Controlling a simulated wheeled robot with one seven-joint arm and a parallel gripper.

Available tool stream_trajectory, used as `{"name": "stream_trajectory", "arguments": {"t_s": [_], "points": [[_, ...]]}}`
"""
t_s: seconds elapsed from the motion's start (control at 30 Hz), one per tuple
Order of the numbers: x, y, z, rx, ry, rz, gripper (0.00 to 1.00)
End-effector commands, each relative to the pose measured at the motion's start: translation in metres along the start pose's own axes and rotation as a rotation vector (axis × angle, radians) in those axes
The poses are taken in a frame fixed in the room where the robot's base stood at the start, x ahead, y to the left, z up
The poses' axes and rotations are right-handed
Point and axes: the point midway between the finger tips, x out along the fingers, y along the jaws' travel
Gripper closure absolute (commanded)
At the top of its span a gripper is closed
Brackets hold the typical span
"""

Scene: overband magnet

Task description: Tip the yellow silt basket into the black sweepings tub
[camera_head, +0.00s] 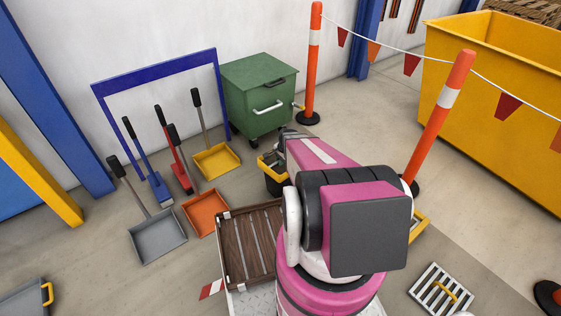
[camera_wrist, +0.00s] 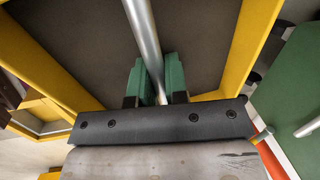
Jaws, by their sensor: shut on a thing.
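My gripper (camera_wrist: 153,68) is shut on a silver bar (camera_wrist: 143,25), one green finger on each side. The bar crosses the yellow silt basket (camera_wrist: 262,45), whose yellow rim surrounds a dark grey-brown inside; I cannot tell how much silt it holds. In the head view a yellow-edged piece, apparently the basket (camera_head: 264,163), shows left of my arm, which hides the rest and my fingers. A dark body below it, apparently the black sweepings tub (camera_head: 275,187), is mostly hidden. I cannot tell whether the two touch.
A green wheeled bin (camera_head: 262,95) stands behind. Orange posts (camera_head: 313,65) carry bunting before a yellow skip (camera_head: 490,100). Dustpans and brushes (camera_head: 157,237) are at left, a brown slatted tray (camera_head: 247,250) in front. A grate (camera_head: 440,290) lies on the right floor.

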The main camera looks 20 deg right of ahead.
Motion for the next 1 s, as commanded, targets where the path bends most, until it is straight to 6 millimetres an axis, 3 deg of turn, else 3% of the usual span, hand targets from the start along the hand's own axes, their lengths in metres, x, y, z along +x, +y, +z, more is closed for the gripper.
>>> {"name": "stream_trajectory", "arguments": {"t_s": [0.23,0.7,1.0], "points": [[0.0,-0.003,-0.005,0.059,-0.288,-0.002,1.0],[-0.013,-0.006,-0.043,0.148,-0.746,-0.002,1.0],[-0.022,-0.006,-0.054,0.195,-0.988,0.0,1.0]]}}
